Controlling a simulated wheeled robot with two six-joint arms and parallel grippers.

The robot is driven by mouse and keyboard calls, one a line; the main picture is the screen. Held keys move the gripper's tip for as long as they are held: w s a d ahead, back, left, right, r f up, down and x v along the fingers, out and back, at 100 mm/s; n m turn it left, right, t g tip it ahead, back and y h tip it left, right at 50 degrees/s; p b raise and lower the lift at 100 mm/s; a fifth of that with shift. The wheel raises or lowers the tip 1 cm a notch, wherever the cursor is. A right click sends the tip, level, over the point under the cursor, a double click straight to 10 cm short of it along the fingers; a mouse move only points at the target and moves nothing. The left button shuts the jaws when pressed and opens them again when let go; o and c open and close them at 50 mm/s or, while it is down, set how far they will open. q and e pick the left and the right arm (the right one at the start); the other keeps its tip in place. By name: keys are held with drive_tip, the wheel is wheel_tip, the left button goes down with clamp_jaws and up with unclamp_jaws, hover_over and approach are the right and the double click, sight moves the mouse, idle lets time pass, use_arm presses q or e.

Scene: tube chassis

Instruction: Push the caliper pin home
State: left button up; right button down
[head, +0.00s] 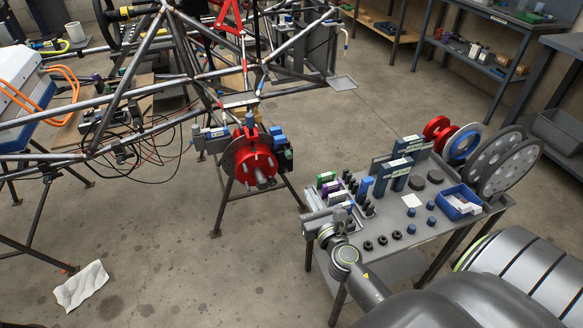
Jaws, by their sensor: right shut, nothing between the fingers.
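A red hub with a disc (240,160) is mounted on the near corner of the tube chassis (150,100), with studs and a grey spindle end facing me. A blue and dark block (285,157), which looks like the caliper, sits at the right edge of the disc. The caliper pin is too small to make out. My right gripper (341,214) is over the left end of the grey parts cart, shut and empty, well apart from the hub to its upper left. My left gripper is out of view.
The parts cart (428,232) carries blue boxes, black rings, blue caps and a blue bin (461,203). Grey discs (505,165) stand at its right end. A stand leg (227,190) is under the hub. Open floor lies between chassis and cart. A white cloth (82,286) lies on the floor.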

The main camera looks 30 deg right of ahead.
approach(290, 156)
drive_tip(key=x, duration=0.5)
drive_tip(key=shift+w+d+f, duration=0.1)
drive_tip(key=shift+w+f, duration=0.2)
drive_tip(key=shift+w, duration=0.05)
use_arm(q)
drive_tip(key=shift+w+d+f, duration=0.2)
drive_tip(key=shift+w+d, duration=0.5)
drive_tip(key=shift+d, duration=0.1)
use_arm(e)
drive_tip(key=shift+w+d, duration=0.1)
drive_tip(key=shift+w, duration=0.45)
drive_tip(key=b+x, duration=0.1)
drive_tip(key=x, duration=0.1)
drive_tip(key=shift+w+d, duration=0.1)
drive_tip(key=shift+w, duration=0.3)
drive_tip(key=shift+w+r, duration=0.15)
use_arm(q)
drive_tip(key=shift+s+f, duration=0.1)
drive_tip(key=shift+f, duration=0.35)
use_arm(e)
drive_tip(key=shift+r, duration=0.15)
